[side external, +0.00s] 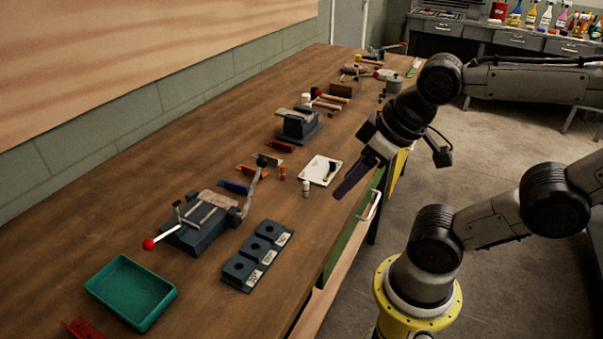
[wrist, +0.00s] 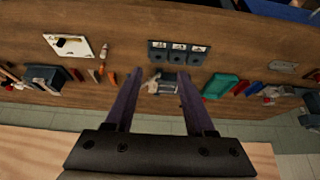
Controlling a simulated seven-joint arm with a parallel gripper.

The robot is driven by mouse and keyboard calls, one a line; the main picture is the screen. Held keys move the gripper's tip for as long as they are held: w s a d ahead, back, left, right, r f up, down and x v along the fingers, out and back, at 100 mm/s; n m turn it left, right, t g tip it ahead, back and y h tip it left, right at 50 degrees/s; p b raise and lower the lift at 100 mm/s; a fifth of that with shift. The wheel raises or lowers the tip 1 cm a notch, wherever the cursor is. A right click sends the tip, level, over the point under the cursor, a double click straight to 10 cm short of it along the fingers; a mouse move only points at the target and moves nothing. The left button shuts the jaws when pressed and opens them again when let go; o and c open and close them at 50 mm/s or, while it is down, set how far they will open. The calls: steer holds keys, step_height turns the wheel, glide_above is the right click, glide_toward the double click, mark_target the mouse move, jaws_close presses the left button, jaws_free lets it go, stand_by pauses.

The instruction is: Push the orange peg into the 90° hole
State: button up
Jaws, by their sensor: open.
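A small orange upright piece (side external: 282,173), which looks like the orange peg, stands on the bench beside the white card; it also shows in the wrist view (wrist: 102,68). A dark block with three holes (side external: 232,272) lies nearer the front edge, and in the wrist view (wrist: 178,58) it is beyond the fingers. Each hole has a white label, too small to read, so I cannot tell which is 90°. My gripper (side external: 348,184) is open and empty, in the air near the bench's front edge, right of the peg and apart from everything. It shows in the wrist view (wrist: 158,82).
A clamp with a red-knobbed lever (side external: 196,236) stands behind the block. A green tray (side external: 131,292) is at the near left. A white bottle (side external: 306,188) and a white card with a dark tool (side external: 320,160) lie close to the peg. A second vise (side external: 299,128) stands farther back.

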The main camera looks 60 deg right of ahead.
steer(key=w+d+r+m+g, duration=0.1)
steer(key=w+d+r+m, duration=0.1)
steer(key=w+r+m, duration=0.35)
steer(key=w+d+r+m, duration=0.2)
steer(key=w+r+m, duration=0.1)
steer(key=w+m, duration=0.45)
steer(key=m+g, duration=0.5)
steer(key=m, duration=0.2)
glide_above(282, 166)
step_height(282, 166, down, 15)
step_height(282, 166, down, 7)
steer(key=shift+s+d+f, duration=0.1)
steer(key=shift+f, duration=3)
